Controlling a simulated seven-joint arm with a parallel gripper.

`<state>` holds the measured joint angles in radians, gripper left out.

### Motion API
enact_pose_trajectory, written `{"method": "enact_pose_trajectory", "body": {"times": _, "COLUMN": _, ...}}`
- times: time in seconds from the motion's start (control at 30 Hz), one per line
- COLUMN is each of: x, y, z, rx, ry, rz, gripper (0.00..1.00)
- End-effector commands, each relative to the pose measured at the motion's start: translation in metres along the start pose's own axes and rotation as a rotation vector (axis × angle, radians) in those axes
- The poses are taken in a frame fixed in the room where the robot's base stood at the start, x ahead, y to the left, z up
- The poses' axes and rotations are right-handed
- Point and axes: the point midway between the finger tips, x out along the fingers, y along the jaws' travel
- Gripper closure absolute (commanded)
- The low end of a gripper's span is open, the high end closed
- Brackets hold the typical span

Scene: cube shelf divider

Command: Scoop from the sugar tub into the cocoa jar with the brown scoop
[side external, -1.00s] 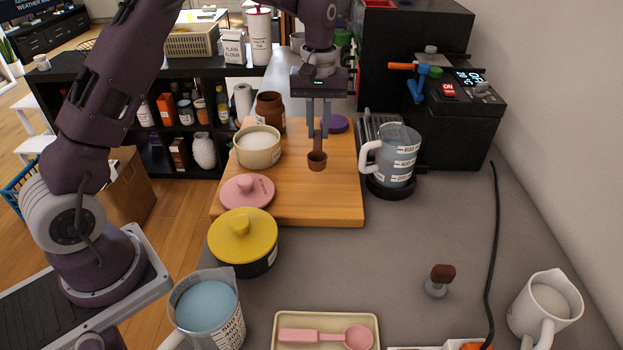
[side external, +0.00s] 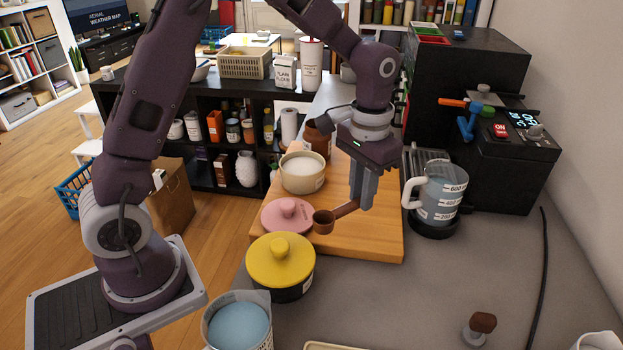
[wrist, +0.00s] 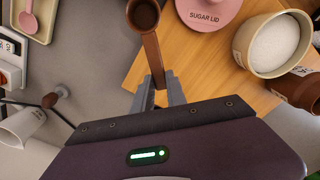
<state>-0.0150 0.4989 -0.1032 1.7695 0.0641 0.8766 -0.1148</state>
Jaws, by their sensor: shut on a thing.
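My gripper (side external: 362,205) is shut on the handle of the brown scoop (side external: 323,222). The scoop is held above the front part of the wooden board, its bowl pointing left beside the pink sugar lid (side external: 288,215). In the wrist view the scoop bowl (wrist: 143,15) looks dark inside, with no white sugar visible. The open cream sugar tub (side external: 303,178), full of white sugar, stands behind the lid, apart from the scoop; it also shows in the wrist view (wrist: 248,50). The brown cocoa jar (side external: 318,140) stands behind the tub, partly hidden by it and my arm.
A dark pot with a yellow lid (side external: 280,260) stands in front of the board (side external: 375,245). A jug of blue contents (side external: 238,325) is at the front. A measuring jug (side external: 437,190) stands right of the board by a black machine (side external: 460,90). The grey counter at front right is mostly clear.

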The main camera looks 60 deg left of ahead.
Motion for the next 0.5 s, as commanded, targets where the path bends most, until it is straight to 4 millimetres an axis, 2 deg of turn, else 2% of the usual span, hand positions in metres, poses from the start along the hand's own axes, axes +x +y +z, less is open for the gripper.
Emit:
{"method": "enact_pose_trajectory", "body": {"times": 0.07, "x": -0.004, "y": -0.011, "z": -0.009, "rx": -0.006, "ry": 0.002, "rz": -0.001, "gripper": 1.0}}
{"method": "enact_pose_trajectory", "body": {"times": 0.17, "x": -0.017, "y": -0.039, "z": -0.029, "rx": -0.011, "ry": 0.005, "rz": -0.002, "gripper": 1.0}}
{"method": "enact_pose_trajectory", "body": {"times": 0.33, "x": -0.047, "y": -0.11, "z": -0.059, "rx": -0.013, "ry": 0.005, "rz": -0.003, "gripper": 1.0}}
{"method": "enact_pose_trajectory", "body": {"times": 0.4, "x": -0.06, "y": -0.14, "z": -0.066, "rx": -0.012, "ry": 0.004, "rz": -0.003, "gripper": 1.0}}
{"method": "enact_pose_trajectory", "body": {"times": 0.5, "x": -0.074, "y": -0.173, "z": -0.068, "rx": -0.008, "ry": 0.002, "rz": -0.001, "gripper": 1.0}}
